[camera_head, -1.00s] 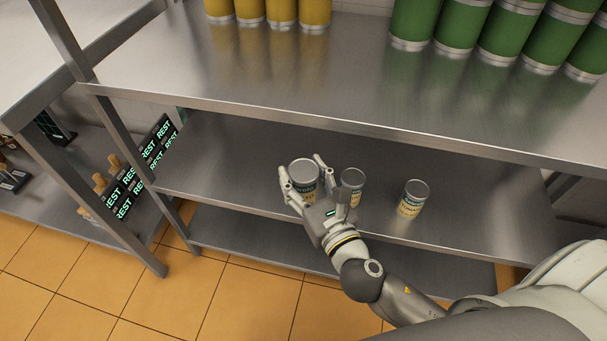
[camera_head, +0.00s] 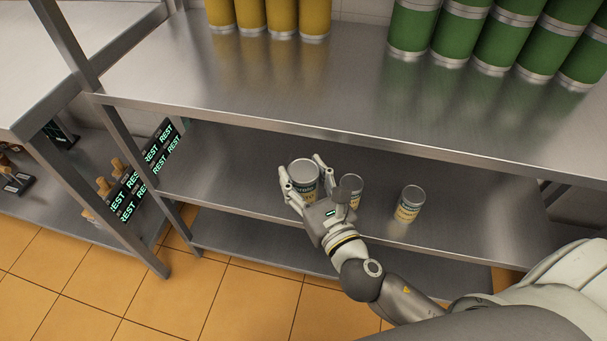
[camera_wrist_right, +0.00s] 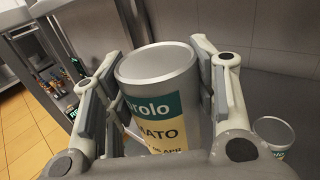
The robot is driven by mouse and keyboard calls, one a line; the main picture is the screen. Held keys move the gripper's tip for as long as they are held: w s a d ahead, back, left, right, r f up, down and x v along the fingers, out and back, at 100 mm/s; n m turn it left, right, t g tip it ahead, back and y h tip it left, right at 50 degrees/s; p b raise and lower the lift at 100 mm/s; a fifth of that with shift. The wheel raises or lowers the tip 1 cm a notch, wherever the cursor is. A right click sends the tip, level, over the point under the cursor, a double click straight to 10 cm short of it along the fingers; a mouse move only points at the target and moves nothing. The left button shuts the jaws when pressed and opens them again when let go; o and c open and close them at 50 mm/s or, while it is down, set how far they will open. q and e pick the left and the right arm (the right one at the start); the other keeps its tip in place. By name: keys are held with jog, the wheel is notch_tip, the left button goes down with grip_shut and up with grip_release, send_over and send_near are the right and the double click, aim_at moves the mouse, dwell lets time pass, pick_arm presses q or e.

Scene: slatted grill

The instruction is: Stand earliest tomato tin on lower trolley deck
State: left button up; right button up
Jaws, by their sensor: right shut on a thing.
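My right gripper (camera_head: 307,178) is shut on a tomato tin (camera_head: 303,172), with one finger on each side of it. In the right wrist view the held tin (camera_wrist_right: 160,95) is upright between the fingers. Its green, white and yellow label reads partly "rolo" and "MATO"; a date line ending in what looks like "APR" is cut off below. A second tin (camera_head: 356,187) is partly hidden behind a finger. A third tin (camera_head: 410,203) stands clear to the right on the middle shelf. Their dates are too small to read. My left gripper and the trolley are not in view.
The upper shelf (camera_head: 300,95) overhangs the middle shelf (camera_head: 235,170) behind the tins. Yellow cans (camera_head: 282,15) and green cans (camera_head: 460,35) stand on top. A steel post (camera_head: 130,185) and a side rack with "REST" boxes (camera_head: 125,195) are at left.

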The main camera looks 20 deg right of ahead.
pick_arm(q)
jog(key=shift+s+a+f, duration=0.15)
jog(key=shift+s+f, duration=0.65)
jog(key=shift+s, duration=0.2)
